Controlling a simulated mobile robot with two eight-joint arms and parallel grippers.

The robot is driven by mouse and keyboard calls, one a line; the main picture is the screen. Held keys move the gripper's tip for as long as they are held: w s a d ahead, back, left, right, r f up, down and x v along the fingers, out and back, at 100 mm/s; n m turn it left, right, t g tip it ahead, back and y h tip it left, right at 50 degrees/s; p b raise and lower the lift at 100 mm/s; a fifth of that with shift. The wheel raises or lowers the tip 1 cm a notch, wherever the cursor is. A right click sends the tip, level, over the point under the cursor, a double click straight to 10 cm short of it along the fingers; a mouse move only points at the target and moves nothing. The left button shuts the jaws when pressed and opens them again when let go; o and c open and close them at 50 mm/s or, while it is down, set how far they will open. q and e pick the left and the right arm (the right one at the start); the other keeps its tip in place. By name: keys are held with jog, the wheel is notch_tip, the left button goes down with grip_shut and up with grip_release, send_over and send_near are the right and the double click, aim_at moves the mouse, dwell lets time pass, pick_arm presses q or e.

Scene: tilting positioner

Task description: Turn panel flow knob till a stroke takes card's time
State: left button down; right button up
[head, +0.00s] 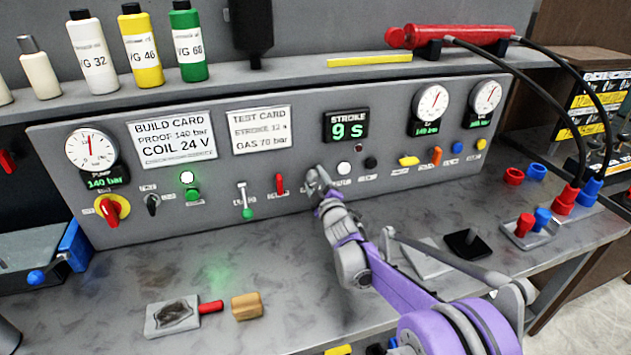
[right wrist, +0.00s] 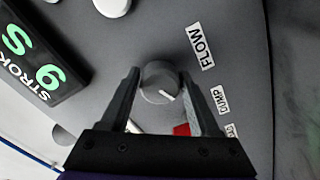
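The grey flow knob (right wrist: 160,82) is beside the label FLOW in the right wrist view, its white pointer mark towards the lower right. My right gripper (head: 317,180) is at the panel (head: 300,199); in the right wrist view its two fingers (right wrist: 160,76) close in on both sides of the knob and appear to touch it. In the head view the gripper hides the knob. The stroke display (head: 347,125) reads 9 s. The test card (head: 261,129) reads stroke 12 s and gas 70 bar. My left gripper is out of view.
The build card (head: 172,139) is left of the test card. A red lever (head: 279,183) and a green-tipped lever (head: 245,203) are left of my gripper, a white button (head: 344,168) right of it. A plate (head: 172,317) and a wooden block (head: 246,306) lie on the bench.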

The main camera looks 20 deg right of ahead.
jog(key=o, duration=0.3)
jog(key=s+b, duration=0.1)
jog(key=s, duration=0.9)
jog(key=shift+s+d, duration=0.2)
jog(key=shift+s, duration=0.2)
jog(key=s+a+f+m+g+p, duration=0.1)
jog(key=s+f+m+g, duration=0.2)
jog(key=s, duration=0.8)
jog(key=s+a+f+m+g+p, duration=0.1)
jog(key=s+f+m+g+p, duration=0.1)
jog(key=s, duration=1)
jog(key=s+a+f+m+g+p, duration=0.1)
jog(key=s+f+m+g, duration=0.4)
jog(key=s, duration=0.7)
jog(key=m+g, duration=0.1)
jog(key=g, duration=0.1)
jog(key=shift+s+a+g+h+p, duration=0.15)
jog(key=shift+s+g+h+p, duration=0.05)
jog(key=shift+g+h+p, duration=0.1)
